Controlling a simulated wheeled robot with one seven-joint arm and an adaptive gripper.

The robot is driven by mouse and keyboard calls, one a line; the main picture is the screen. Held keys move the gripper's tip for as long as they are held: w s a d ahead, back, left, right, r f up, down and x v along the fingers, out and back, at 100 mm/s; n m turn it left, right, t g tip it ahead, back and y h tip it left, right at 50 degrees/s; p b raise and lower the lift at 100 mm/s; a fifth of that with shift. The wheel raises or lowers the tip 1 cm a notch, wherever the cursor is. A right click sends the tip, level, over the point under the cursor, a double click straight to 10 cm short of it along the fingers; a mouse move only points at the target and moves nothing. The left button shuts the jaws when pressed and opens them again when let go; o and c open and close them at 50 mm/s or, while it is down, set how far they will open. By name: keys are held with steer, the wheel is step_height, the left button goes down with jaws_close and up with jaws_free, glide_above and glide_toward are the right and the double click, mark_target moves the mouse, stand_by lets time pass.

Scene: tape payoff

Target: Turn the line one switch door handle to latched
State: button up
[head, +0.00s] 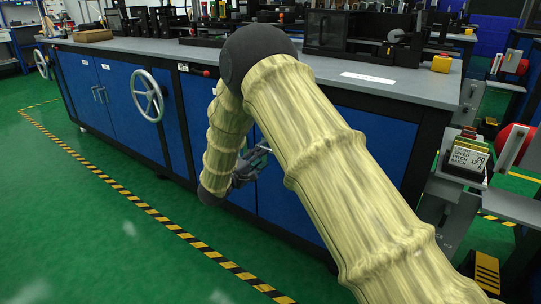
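My gripper (262,153) shows only in part, behind my yellow-sleeved arm, low against the blue front of the long bench (330,73). My arm and wrist hide most of it, and I cannot tell whether its fingers are open or shut. The blue door (237,201) behind it is partly covered by my arm. No switch door handle can be made out at my gripper; if one is there, it is hidden. A pair of slim upright handles (99,94) shows on the blue doors further left.
A grey handwheel (147,96) sticks out from the bench front left of my arm; another (41,64) is at its far left end. Machines stand along the bench top. Side stands with cards (468,155) are at right. Green floor (75,215) at left is clear.

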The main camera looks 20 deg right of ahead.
steer(key=shift+b+x, duration=1.25)
steer(key=shift+x, duration=2.3)
jaws_close()
